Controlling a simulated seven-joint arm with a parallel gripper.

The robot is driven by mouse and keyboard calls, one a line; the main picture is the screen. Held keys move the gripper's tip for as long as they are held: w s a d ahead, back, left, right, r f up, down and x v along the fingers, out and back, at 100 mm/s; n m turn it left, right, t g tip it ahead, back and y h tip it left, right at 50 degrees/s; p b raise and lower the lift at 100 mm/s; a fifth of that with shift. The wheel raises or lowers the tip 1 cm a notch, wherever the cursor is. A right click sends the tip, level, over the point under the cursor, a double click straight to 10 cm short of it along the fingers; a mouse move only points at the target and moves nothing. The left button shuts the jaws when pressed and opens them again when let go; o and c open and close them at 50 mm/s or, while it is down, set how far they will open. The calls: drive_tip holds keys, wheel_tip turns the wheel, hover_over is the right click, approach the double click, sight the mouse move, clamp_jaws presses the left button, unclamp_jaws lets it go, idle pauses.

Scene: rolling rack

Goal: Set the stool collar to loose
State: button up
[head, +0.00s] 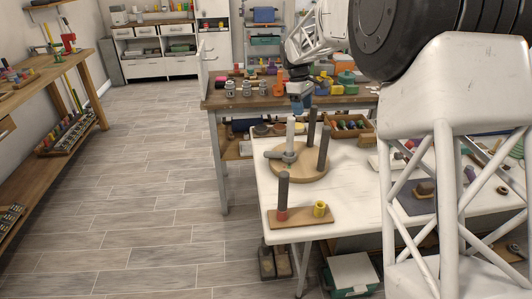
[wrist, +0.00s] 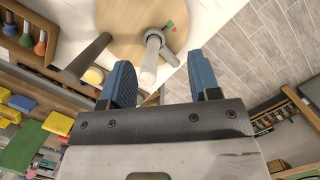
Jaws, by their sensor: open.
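The stool (head: 316,174) lies as a round wooden disc on the white table, with two dark legs and a pale central post (head: 290,132) standing up. A grey collar (head: 289,157) sits around the post's base, with a lever pointing left in the head view. In the wrist view the collar (wrist: 157,35) is partly behind the post, beside a small green and red mark (wrist: 171,27). My gripper (head: 300,104) is open and empty, above and behind the post in the head view. In the wrist view its blue fingers (wrist: 160,64) are spread, with the post's tip between and beyond them.
A board (head: 303,219) with a dark peg, red ring and yellow cup lies at the white table's near edge. A wooden tray (head: 370,135) of colourful items is right of the stool. A cluttered wooden table (head: 228,103) stands behind. Floor at left is clear.

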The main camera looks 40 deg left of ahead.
drive_tip(key=s+a+f+n+h, duration=0.1)
drive_tip(key=a+f+n, duration=0.1)
drive_tip(key=a+f, duration=0.3)
drive_tip(key=s+a+f+n, duration=0.1)
drive_tip(key=a+f, duration=0.3)
drive_tip(key=a, duration=0.4)
drive_tip(key=n+h, duration=0.2)
drive_tip(key=n, duration=0.2)
approach(282, 155)
drive_tip(key=s+a+f, duration=0.1)
drive_tip(key=s+a, duration=0.1)
drive_tip(key=a, duration=0.3)
drive_tip(key=shift+s+a+f, duration=0.3)
drive_tip(key=shift+s, duration=0.05)
drive_tip(key=shift+d+f, duration=0.1)
drive_tip(key=shift+x, duration=3.75)
clamp_jaws()
